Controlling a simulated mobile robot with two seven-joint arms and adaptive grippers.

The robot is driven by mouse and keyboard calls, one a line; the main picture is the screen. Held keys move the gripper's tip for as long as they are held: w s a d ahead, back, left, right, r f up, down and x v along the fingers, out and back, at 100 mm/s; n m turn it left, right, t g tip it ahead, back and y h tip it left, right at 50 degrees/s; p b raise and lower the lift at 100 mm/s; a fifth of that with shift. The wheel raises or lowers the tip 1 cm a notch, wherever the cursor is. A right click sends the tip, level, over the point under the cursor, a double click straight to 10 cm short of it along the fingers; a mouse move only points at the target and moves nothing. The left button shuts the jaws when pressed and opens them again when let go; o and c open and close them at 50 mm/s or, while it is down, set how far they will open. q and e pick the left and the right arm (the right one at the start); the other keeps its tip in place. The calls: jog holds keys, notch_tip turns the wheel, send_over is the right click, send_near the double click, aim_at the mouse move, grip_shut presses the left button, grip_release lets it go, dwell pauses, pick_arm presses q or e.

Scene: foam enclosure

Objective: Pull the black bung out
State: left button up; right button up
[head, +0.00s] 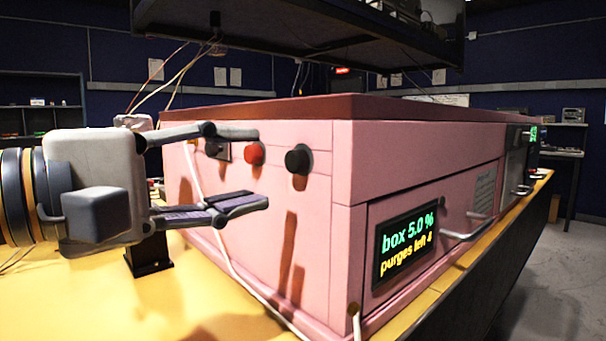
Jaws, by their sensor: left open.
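The black bung (298,159) is a round dark plug sticking out of the left-hand face of the pink box (410,155), near its front corner. A similar red bung (254,153) sits to its left. My left gripper (258,168) is open and empty, its fingers pointing right towards the bungs. In the picture its fingertips lie left of the black bung, one higher and one lower. I see no contact with the bung. My right gripper is not in view.
A dark knob (213,149) on a small plate is left of the red bung. A pale cable (226,262) runs down the box face. A lit display (405,243) and handle (466,229) are on the front. A yellow bench (170,300) lies below; a dark shelf (300,30) hangs above.

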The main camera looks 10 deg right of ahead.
aim_at(291, 161)
pick_arm(q)
jog(key=x, duration=0.4)
jog(key=shift+b, duration=0.4)
jog(key=shift+x, duration=0.85)
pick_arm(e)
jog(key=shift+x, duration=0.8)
pick_arm(q)
jog(key=shift+r, duration=0.1)
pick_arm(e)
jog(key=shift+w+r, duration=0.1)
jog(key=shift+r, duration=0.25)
pick_arm(q)
grip_shut()
jog(key=shift+a+p, duration=0.15)
jog(key=shift+p, duration=0.15)
jog(key=shift+p+v, duration=1.15)
jog(key=shift+v, duration=1.75)
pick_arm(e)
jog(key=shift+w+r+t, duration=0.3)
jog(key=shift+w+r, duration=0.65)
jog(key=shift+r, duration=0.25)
